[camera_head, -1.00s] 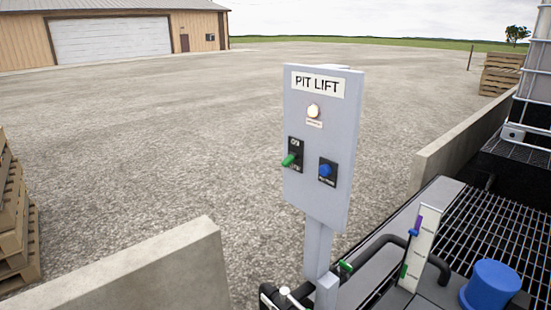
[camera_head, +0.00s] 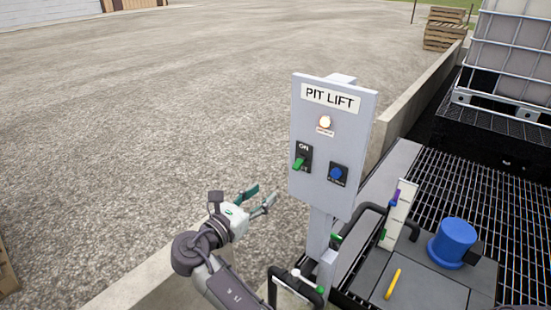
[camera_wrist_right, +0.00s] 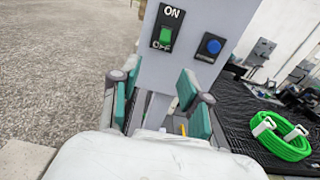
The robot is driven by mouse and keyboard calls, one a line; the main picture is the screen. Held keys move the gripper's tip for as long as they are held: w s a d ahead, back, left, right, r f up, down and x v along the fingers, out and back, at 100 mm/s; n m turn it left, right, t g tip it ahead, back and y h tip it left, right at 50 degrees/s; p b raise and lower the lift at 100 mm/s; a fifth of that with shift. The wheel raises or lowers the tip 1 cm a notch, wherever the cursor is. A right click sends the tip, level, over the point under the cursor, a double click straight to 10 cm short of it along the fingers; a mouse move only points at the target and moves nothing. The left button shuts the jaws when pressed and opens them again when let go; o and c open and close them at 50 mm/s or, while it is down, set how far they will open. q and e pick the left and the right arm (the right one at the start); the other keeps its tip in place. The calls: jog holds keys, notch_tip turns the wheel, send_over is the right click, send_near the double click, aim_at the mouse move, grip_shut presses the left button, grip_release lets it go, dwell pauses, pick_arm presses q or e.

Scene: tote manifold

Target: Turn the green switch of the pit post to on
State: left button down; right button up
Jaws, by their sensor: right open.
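The pit post is a grey panel labelled PIT LIFT (camera_head: 333,150). Its green switch (camera_head: 298,163) sits on a black plate at the lower left, with ON above it. In the right wrist view the green switch (camera_wrist_right: 166,36) stands between ON and OFF, and its green part lies low, on the OFF side. My right gripper (camera_head: 264,198) is open and empty, left of the panel and lower than the switch, apart from both. In the right wrist view its fingers (camera_wrist_right: 158,88) spread below the switch. My left gripper is not in view.
A blue button (camera_head: 337,173) is right of the switch, and a lit lamp (camera_head: 325,122) is above. Black pipes (camera_head: 370,212), a blue cap (camera_head: 456,242) and grating lie to the right. A low concrete wall (camera_head: 140,281) runs below my right arm. A green hose (camera_wrist_right: 287,142) lies on the grating.

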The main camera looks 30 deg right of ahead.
aim_at(294, 169)
jog(key=p+x, duration=0.1)
jog(key=x, duration=0.3)
jog(key=p+x, duration=0.1)
jog(key=x, duration=0.3)
jog(key=r+p+x, duration=0.1)
jog(key=p+x, duration=0.1)
jog(key=x, duration=0.2)
jog(key=shift+s+d, duration=0.2)
jog(key=shift+d, duration=0.1)
jog(key=shift+x, duration=0.8)
jog(key=shift+f, duration=0.2)
jog(key=shift+c, duration=0.2)
grip_shut()
